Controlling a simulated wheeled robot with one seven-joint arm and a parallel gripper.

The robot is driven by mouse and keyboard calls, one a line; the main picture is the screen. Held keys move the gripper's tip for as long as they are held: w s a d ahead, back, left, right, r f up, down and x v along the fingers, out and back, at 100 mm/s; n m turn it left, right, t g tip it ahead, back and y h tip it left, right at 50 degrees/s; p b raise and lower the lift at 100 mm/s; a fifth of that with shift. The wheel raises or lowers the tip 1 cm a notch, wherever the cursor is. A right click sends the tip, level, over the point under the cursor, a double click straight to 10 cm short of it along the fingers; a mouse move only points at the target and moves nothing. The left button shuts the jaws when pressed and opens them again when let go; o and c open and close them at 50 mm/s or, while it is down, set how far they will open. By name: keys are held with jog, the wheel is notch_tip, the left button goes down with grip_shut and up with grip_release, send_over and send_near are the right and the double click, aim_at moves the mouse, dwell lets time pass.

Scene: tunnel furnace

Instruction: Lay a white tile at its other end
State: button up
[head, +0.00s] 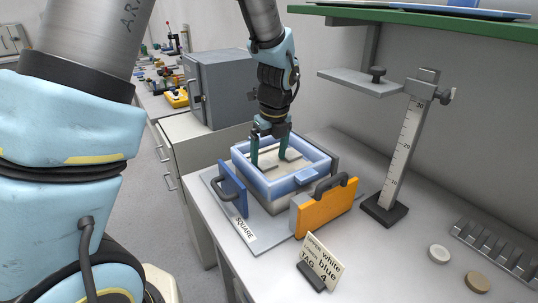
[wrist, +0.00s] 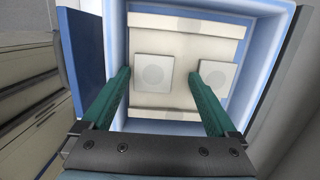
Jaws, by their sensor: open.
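A pale blue square frame (head: 307,177) stands on the bench, and its rim (wrist: 118,20) fills the wrist view. The right finger covers part of the right tile.
A blue plate with a handle (head: 233,190) and an orange plate with a handle (head: 325,210) stand beside the frame. A card (head: 322,262) reads "upper white, lower blue, tag 4". A height gauge (head: 402,150), round discs (head: 438,254) and a rack (head: 495,250) are right.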

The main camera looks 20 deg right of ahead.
notch_tip(320, 180, up, 11)
jog(key=s+b, duration=0.1)
jog(key=b, duration=0.1)
jog(key=shift+s+d+f, duration=0.15)
jog(key=shift+s, duration=0.15)
jog(key=s+a+f+n, duration=0.1)
jog(key=a+f+n, duration=0.3)
jog(key=a+n, duration=1.1)
jog(key=s+a+f+n, duration=0.1)
jog(key=a+f+n, duration=0.3)
jog(key=a+n, duration=1.1)
jog(key=n, duration=0.2)
jog(key=shift+a+n+h, duration=0.3)
jog(key=shift+f, duration=0.1)
